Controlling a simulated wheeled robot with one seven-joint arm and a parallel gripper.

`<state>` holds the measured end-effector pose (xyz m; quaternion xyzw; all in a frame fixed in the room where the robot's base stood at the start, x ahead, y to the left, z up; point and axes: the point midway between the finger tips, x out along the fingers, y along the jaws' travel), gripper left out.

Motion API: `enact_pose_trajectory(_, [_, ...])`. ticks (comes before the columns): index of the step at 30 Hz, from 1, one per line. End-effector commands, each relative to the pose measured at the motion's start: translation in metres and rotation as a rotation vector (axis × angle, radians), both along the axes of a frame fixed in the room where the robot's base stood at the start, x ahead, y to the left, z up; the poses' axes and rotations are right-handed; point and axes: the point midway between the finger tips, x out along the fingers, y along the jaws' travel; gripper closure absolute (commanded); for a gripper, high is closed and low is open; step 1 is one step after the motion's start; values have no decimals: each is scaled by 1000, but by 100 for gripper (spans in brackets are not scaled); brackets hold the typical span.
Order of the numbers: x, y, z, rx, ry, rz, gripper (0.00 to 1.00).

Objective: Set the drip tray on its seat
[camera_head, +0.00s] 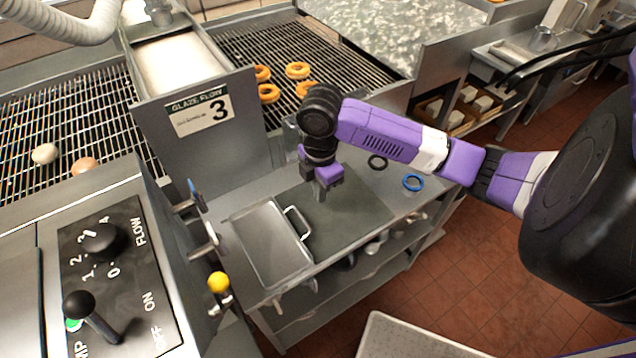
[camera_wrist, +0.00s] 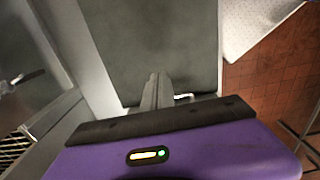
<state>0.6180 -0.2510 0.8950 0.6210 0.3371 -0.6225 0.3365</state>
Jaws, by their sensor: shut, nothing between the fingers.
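The drip tray (camera_head: 262,248) is a shallow metal tray with a raised loop handle (camera_head: 297,222) on its right side. It lies flat at the left end of the metal bench. My gripper (camera_head: 321,190) points down over the bench, right of and apart from the handle in the head view. Its fingers (camera_wrist: 156,88) are shut and empty. I cannot tell which part is the seat.
A dark mat (camera_head: 352,212) covers the bench beside the tray. The glaze cabinet has side levers and a yellow knob (camera_head: 218,282) left of the tray.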

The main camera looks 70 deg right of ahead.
Motion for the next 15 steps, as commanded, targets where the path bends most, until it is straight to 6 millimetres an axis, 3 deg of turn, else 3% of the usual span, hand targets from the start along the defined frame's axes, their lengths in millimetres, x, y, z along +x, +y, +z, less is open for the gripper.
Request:
enact_pose_trajectory(7, [0,1,-48,3,1,-3,100])
enact_pose_trajectory(15, [20,30,-45,1,-2,1,100])
